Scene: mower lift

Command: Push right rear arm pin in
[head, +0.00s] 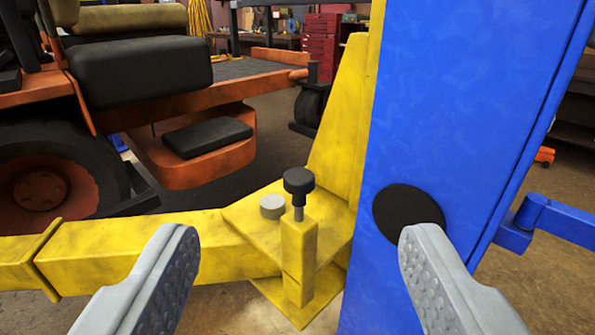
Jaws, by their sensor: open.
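The arm pin (299,186) has a black round knob on a short bare metal shaft. It stands upright in a yellow square housing (299,260) at the corner of the yellow lift arm (160,249). A stretch of shaft shows between the knob and the top of the housing. My gripper (295,240) is open and empty. Its two grey fingers stand wide apart, one to the left and one to the right of the pin in the picture, and neither appears to touch it.
A blue lift post (450,130) with a black disc stands close on the right, behind my right finger. A grey round bolt head (272,206) is beside the pin. An orange mower (190,160) with black tyres is behind at left. A blue arm (560,222) reaches right.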

